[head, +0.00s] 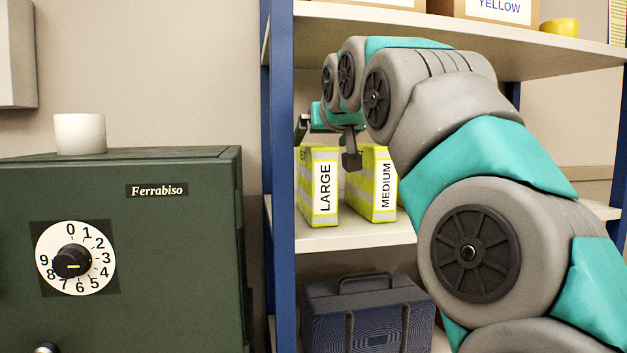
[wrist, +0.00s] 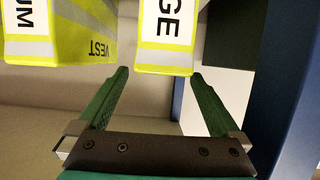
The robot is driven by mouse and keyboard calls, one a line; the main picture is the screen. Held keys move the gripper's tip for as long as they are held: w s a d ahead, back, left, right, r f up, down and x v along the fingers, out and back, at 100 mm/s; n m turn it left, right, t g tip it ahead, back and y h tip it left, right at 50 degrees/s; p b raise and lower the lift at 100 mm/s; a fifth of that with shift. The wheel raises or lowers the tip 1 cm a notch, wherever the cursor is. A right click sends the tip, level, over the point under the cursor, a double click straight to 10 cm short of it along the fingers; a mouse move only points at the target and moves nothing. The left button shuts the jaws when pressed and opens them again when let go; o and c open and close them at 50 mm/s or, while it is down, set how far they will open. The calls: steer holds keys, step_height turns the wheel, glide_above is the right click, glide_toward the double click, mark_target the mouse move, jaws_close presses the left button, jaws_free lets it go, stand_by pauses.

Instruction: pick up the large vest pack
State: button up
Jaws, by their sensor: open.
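The large vest pack (head: 318,187), yellow with grey stripes and a white LARGE label, stands upright on the middle shelf. It also shows in the wrist view (wrist: 180,60), where its label reads turned on its side. My gripper (head: 327,143) is open near the upper part of the pack. In the wrist view my two green fingers (wrist: 160,75) are spread, with the pack's near end lying between their tips in the picture. Nothing is held. I cannot tell how far the tips are from the pack.
A medium vest pack (head: 371,188) stands close on the right, with a narrow gap between. The blue shelf post (head: 280,180) is near on the left. An upper shelf (head: 430,28) is overhead. A dark case (head: 368,315) sits below. A green safe (head: 150,250) carries a white cup (head: 80,135).

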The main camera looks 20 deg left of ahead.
steer(key=shift+x, duration=0.85)
steer(key=shift+p+x, duration=0.5)
steer(key=shift+x, duration=2)
steer(key=shift+r, duration=0.15)
jaws_close()
